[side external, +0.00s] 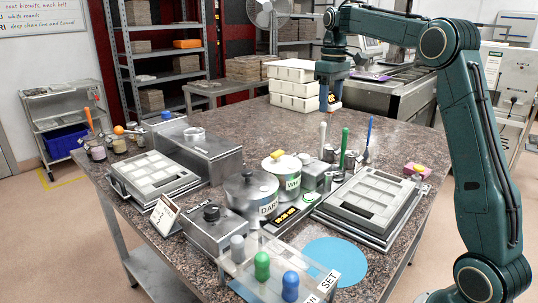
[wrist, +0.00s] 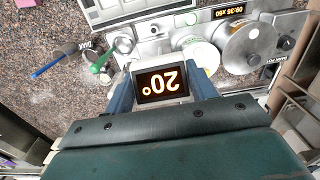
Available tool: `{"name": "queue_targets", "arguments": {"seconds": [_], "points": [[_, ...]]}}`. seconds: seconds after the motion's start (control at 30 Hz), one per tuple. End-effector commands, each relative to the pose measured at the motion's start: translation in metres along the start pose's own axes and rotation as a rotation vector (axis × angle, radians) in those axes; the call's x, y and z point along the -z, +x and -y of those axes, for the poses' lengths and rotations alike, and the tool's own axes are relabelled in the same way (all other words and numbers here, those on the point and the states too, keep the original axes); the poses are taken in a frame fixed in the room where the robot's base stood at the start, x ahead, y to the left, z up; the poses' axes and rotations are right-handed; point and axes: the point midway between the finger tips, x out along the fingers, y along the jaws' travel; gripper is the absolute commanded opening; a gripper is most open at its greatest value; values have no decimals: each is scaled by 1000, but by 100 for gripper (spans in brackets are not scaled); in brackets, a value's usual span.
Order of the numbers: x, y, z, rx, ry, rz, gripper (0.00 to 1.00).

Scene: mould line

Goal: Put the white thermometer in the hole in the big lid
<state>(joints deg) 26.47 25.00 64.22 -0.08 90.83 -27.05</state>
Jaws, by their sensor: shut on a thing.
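My gripper (side external: 331,104) is high above the back of the table. The big metal lid (side external: 250,184) is on the pot marked DARK, in front of and left of my gripper. The lid also shows in the wrist view (wrist: 240,52), apart from the thermometer. It has a small dark spot near its middle; I cannot tell its hole clearly.
Moulds (side external: 375,205), a metal box (side external: 199,155) and a blue mat (side external: 335,258) take up room.

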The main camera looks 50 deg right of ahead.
Motion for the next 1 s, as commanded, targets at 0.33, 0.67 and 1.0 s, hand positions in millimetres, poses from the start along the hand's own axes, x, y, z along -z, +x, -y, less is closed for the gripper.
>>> {"name": "queue_targets", "arguments": {"seconds": [0.33, 0.67, 1.0], "points": [[29, 14, 84, -1, -68, -1, 33], [42, 31, 181, 0, -136, -2, 33], [42, 39, 224, 0, -163, -4, 33]]}}
